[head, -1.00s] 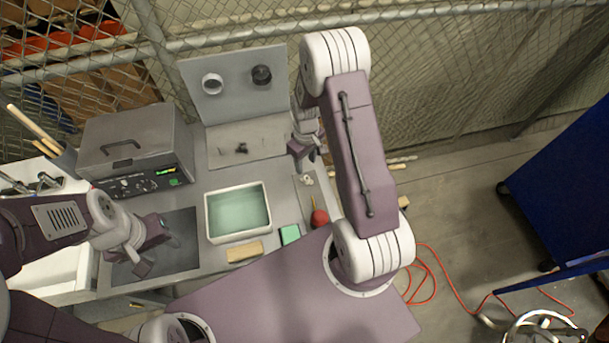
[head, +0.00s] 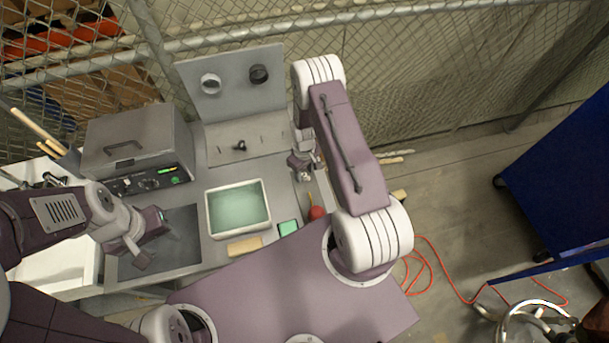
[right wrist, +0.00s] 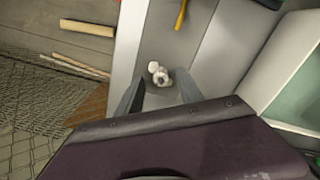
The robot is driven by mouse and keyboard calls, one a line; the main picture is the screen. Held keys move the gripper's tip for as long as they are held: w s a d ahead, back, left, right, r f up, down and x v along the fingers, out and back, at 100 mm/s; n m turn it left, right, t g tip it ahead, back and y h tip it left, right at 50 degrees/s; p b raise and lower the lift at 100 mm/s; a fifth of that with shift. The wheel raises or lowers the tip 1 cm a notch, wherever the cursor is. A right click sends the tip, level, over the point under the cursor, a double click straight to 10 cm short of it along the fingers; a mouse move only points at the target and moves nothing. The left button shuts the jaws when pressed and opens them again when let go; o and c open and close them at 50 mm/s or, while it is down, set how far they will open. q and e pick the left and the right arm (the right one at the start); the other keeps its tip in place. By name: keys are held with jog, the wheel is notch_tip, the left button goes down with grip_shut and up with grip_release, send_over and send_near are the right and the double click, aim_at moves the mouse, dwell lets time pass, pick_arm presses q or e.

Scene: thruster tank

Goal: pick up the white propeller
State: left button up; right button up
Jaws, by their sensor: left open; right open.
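The white propeller (right wrist: 160,75) appears in the right wrist view as a small white rounded piece on a grey surface; its exact shape is too small to tell. It lies just beyond and between the fingers of my right gripper (right wrist: 158,93), which is open and empty. In the head view my right gripper (head: 302,170) is over the right side of the bench and hides the propeller. My left gripper (head: 153,240) is open and empty over the dark mat at the left.
A tank of greenish water (head: 239,208) stands left of my right gripper. A red-bulbed tool (head: 316,212), a green block (head: 288,228) and a wooden block (head: 245,246) lie nearby. A grey box (head: 137,145) and an upright panel (head: 232,85) stand behind.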

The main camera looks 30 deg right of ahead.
jog(key=shift+a, duration=0.15)
grip_shut()
